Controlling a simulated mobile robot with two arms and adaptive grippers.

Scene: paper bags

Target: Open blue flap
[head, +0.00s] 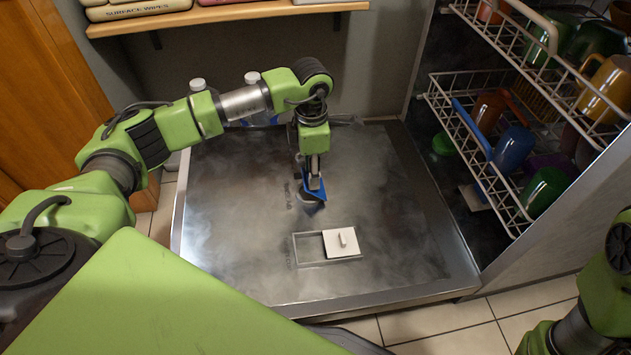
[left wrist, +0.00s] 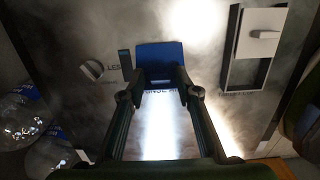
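The blue flap (head: 316,192) is on the inner face of the lowered dishwasher door, and in the head view it looks tilted up. In the left wrist view the blue flap (left wrist: 160,56) lies straight ahead, just beyond the fingertips. My left gripper (head: 315,180) points down at it. In the left wrist view the fingers of the left gripper (left wrist: 161,82) are apart, with one tip near each side of the flap's near edge. Whether they touch it I cannot tell. My right arm shows at the lower right of the head view; its gripper is out of view.
The metal dishwasher door (head: 395,190) lies lowered and mostly clear. A recessed tray (head: 308,247) with a white sliding lid (head: 341,243) sits nearer the front. Racks with mugs (head: 515,148) stand at the right. A wooden shelf (head: 225,13) runs along the back.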

